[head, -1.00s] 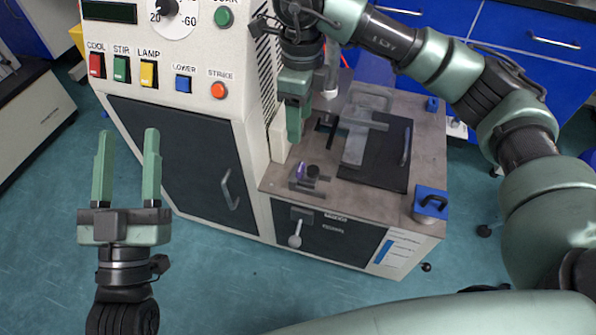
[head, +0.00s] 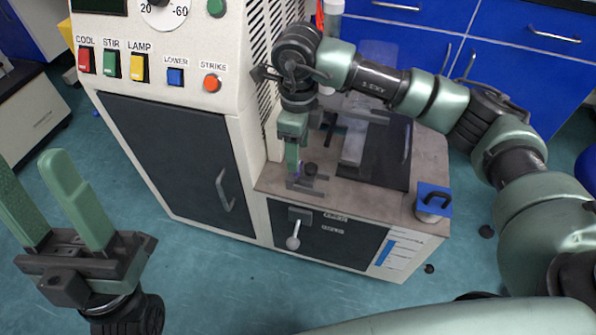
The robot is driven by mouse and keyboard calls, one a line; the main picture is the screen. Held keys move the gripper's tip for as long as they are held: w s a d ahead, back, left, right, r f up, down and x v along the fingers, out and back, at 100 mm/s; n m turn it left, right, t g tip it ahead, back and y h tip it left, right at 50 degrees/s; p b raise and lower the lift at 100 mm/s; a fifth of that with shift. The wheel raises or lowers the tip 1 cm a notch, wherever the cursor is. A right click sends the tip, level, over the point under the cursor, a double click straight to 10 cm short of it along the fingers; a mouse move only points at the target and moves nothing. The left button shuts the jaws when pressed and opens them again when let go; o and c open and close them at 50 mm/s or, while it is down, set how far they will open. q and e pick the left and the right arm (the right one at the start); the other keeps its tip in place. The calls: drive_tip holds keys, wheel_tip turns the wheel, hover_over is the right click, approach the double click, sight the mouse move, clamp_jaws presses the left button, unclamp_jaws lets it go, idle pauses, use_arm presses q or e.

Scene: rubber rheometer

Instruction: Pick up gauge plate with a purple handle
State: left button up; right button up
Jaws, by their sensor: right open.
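The gauge plate (head: 308,184) is a small grey piece on the left front part of the machine's metal top. A bit of its purple handle (head: 297,174) shows beside my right gripper's fingers; the rest is hidden behind them. My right gripper (head: 293,170) points down with its green fingertips right at the handle. It is open; I cannot tell whether the fingers touch the handle. My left gripper (head: 28,165) is open and empty over the floor at the left, away from the machine.
A tall white control cabinet (head: 170,200) with coloured switches stands close left of my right gripper. A dark knob (head: 310,169) is beside the handle. A blue block with a black handle (head: 433,200) is at the top's right front corner. Blue drawers (head: 530,40) are behind.

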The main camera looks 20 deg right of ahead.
sight(298, 174)
wheel_tip(298, 174, down, 5)
drive_tip(key=shift+r+b, duration=0.15)
drive_tip(key=shift+b, duration=0.45)
drive_tip(key=c, duration=1.2)
clamp_jaws()
drive_tip(key=shift+r, duration=0.15)
